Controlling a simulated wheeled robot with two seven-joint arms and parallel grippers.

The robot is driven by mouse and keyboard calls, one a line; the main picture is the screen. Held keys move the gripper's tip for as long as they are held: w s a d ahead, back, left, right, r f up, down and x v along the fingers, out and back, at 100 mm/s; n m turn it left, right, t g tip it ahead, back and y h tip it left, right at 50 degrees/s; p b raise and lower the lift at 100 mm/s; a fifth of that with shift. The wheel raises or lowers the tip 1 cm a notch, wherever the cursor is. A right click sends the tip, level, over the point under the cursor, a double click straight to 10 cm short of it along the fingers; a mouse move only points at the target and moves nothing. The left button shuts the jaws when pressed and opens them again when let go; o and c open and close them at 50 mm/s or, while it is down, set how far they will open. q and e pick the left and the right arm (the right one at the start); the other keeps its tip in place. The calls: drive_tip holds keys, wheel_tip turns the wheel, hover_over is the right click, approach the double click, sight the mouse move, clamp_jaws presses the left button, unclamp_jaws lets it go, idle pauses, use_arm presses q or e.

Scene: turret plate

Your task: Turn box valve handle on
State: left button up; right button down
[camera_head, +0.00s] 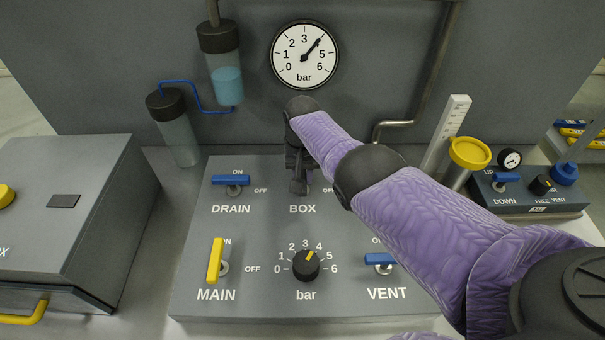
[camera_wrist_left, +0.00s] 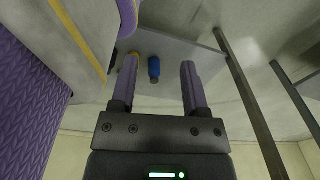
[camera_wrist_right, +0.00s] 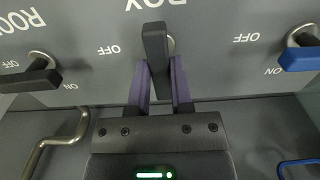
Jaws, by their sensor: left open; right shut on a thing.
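The box valve handle (camera_wrist_right: 155,45) is a black lever on the grey turret plate (camera_head: 190,270). In the right wrist view it stands upright in the picture, crosswise to the blue drain handle (camera_wrist_right: 300,58). The OFF label is beside it; its ON label is hidden. My right gripper (camera_wrist_right: 160,80) is shut on the handle, one finger on each side. In the head view my right gripper (camera_head: 298,180) hides most of the handle above the BOX label. My left gripper (camera_wrist_left: 160,75) is open and empty, away from the plate; only its wrist view shows it.
The drain (camera_head: 230,181), yellow main (camera_head: 215,261) and vent (camera_head: 379,260) handles and the bar knob (camera_head: 306,265) surround the BOX spot. A black room handle (camera_wrist_right: 35,80) stands on the other side. A pressure gauge (camera_head: 305,55) and bent pipe (camera_head: 395,125) are behind.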

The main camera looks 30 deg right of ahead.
drive_tip(key=c, duration=0.7)
unclamp_jaws()
drive_tip(key=shift+o, duration=0.9)
wheel_tip(320, 180, up, 10)
drive_tip(key=p, duration=0.6)
drive_tip(key=shift+f, duration=0.1)
